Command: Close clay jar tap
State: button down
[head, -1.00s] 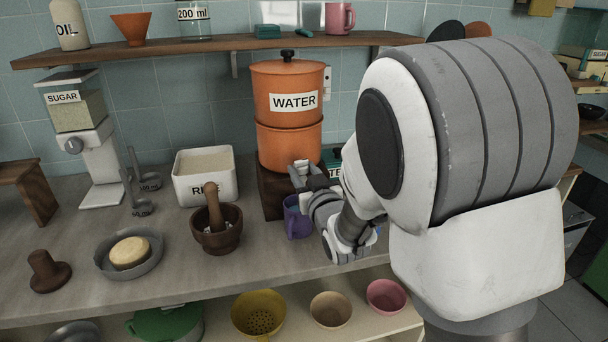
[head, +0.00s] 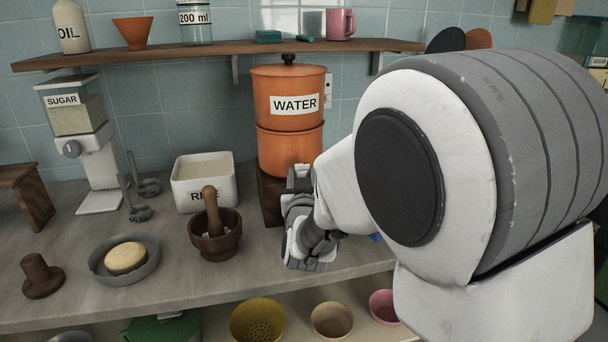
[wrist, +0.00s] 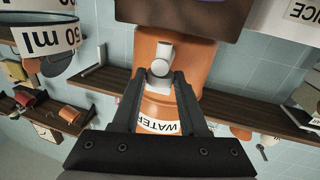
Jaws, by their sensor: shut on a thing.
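The orange clay jar (head: 285,143) labelled WATER stands on a dark wooden block (head: 270,196) on the counter. In the wrist view the jar (wrist: 192,75) appears upside down, with its pale grey tap (wrist: 161,50) at its lower front. My gripper (wrist: 160,78) has its two dark fingers on either side of the tap's lever and is shut on it. In the head view my gripper (head: 299,176) is at the jar's lower front. My arm hides the tap there.
A white rice container (head: 205,188) and a wooden mortar with pestle (head: 216,236) stand left of my gripper. Bowls (head: 258,320) sit on the lower shelf. My arm covers the counter's right part.

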jog(key=shift+c, duration=2.3)
grip_release()
jog(key=shift+s, duration=0.15)
jog(key=s+d+b, duration=0.1)
jog(key=s+b, duration=0.7)
jog(key=s, duration=0.9)
